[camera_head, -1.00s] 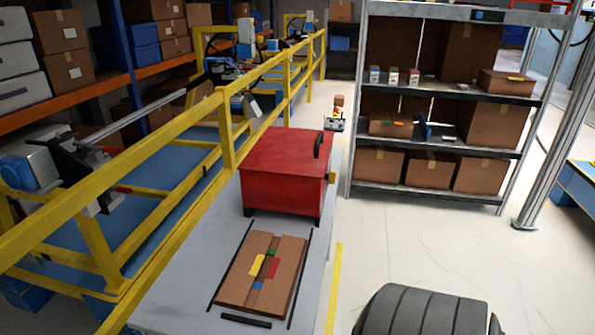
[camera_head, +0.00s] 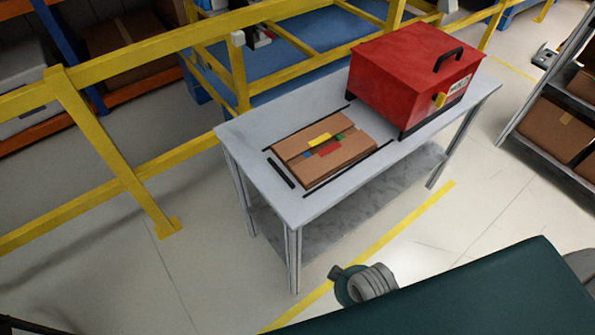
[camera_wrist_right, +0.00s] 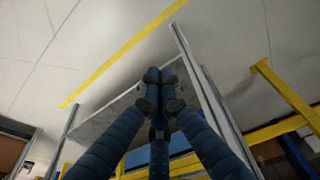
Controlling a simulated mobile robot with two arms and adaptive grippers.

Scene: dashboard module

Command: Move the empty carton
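A low, flat brown carton (camera_head: 345,158) lies on the grey table (camera_head: 240,135), with small yellow, red, green and blue pieces on its top. Whether it is empty cannot be told. My right gripper shows only in the right wrist view (camera_wrist_right: 160,88); its dark fingers are drawn together at the tips with nothing visible between them. The table's legs and lower shelf lie beyond the fingers there, apart from them as far as I can see. My left gripper is not in view.
A red box (camera_head: 410,75) with a black handle stands on the table behind the carton. Black strips (camera_head: 281,173) lie around the carton. A yellow railing (camera_head: 110,150) runs behind the table. A shelf with cartons (camera_head: 555,130) stands at right.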

